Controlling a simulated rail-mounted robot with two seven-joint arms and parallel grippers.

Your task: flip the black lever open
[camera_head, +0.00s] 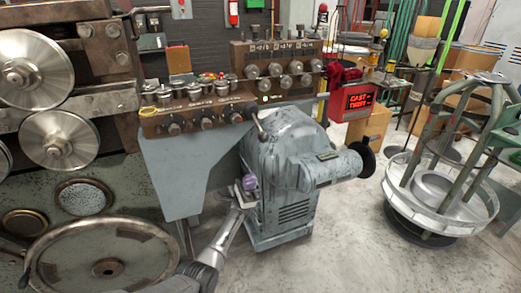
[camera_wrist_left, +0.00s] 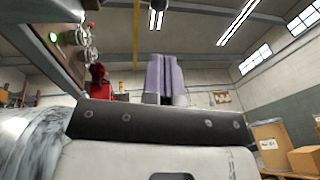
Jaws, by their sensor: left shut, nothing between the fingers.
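The grey-blue machine housing (camera_head: 300,180) stands at the middle of the head view. A thin lever (camera_head: 260,127) sticks up at its upper left edge; it looks dark, but it is too small to tell whether this is the black lever. My left gripper (camera_head: 249,183), with purple fingers, is shut and empty close to the left side of the housing, below the thin lever. I cannot tell whether it touches the housing. The left wrist view shows the purple fingers (camera_wrist_left: 164,76) together and pointing up, with no lever between them. My right gripper is not in view.
A control panel (camera_head: 195,118) with several knobs juts out behind and left of the housing. A large handwheel (camera_head: 150,255) is at lower left. The floor (camera_head: 350,245) between is clear.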

